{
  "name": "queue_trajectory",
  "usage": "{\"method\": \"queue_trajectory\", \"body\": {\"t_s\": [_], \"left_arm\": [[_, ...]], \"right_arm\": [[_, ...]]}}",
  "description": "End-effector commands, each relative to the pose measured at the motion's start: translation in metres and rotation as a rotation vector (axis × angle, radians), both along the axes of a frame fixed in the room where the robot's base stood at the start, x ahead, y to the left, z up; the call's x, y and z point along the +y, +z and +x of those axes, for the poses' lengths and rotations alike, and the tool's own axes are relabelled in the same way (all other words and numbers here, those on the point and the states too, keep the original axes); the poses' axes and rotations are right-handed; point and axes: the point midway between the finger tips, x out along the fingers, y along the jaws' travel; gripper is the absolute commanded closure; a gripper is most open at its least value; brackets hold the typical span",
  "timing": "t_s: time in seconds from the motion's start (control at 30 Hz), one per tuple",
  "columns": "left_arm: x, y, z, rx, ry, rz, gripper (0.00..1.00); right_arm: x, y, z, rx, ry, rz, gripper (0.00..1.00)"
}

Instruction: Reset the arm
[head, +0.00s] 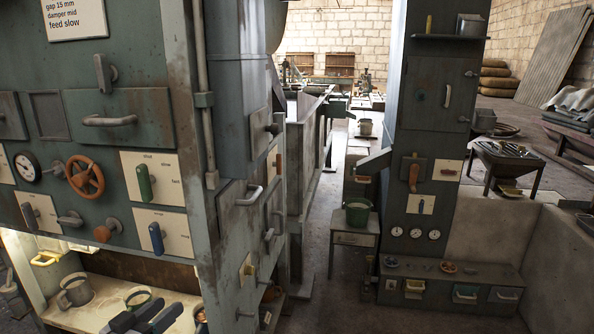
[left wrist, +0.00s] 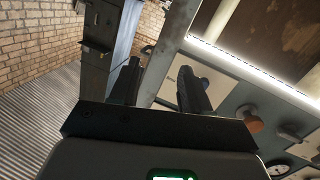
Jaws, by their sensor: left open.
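My left gripper (head: 147,318) shows at the bottom of the head view, in front of the lit shelf of the grey-green machine. In the left wrist view its two dark fingers (left wrist: 160,84) stand apart with nothing between them. My left arm is mostly out of the head view. My right gripper and arm are not in view.
The machine panel (head: 110,60) at left carries an orange handwheel (head: 85,177), a green lever (head: 145,181) and a blue lever (head: 156,237). A mug (head: 74,292) stands on the lit shelf.

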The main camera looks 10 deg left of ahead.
Motion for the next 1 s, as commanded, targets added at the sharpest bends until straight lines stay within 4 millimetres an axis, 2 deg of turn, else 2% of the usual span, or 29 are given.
{"method": "queue_trajectory", "body": {"t_s": [0.03,0.1,0.17,0.23,0.3,0.37,0.4,0.5,0.6,0.7,1.0], "left_arm": [[-0.034,-0.031,0.006,0.086,-0.044,-0.072,0.53],[-0.073,-0.076,0.007,0.213,-0.069,-0.145,0.53],[-0.105,-0.116,-0.001,0.335,-0.080,-0.188,0.53],[-0.139,-0.161,-0.018,0.487,-0.086,-0.217,0.53],[-0.169,-0.205,-0.046,0.652,-0.087,-0.224,0.53],[-0.190,-0.239,-0.077,0.798,-0.084,-0.215,0.53],[-0.201,-0.259,-0.100,0.894,-0.080,-0.203,0.53],[-0.216,-0.298,-0.157,1.116,-0.061,-0.162,0.53],[-0.216,-0.319,-0.205,1.295,-0.028,-0.126,0.53],[-0.210,-0.323,-0.232,1.402,-0.001,-0.100,0.53],[-0.210,-0.323,-0.232,1.402,-0.001,-0.100,0.53]], "right_arm": [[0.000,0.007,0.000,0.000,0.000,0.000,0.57],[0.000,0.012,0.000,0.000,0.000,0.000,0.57],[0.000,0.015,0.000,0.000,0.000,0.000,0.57],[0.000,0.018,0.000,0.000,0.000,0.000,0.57],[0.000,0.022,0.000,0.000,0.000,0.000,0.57],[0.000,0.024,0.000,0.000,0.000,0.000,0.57],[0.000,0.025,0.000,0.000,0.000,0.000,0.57],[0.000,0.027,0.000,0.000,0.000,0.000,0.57],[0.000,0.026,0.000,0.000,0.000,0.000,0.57],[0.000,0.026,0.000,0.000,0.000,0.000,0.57],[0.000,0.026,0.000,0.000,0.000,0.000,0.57]]}}
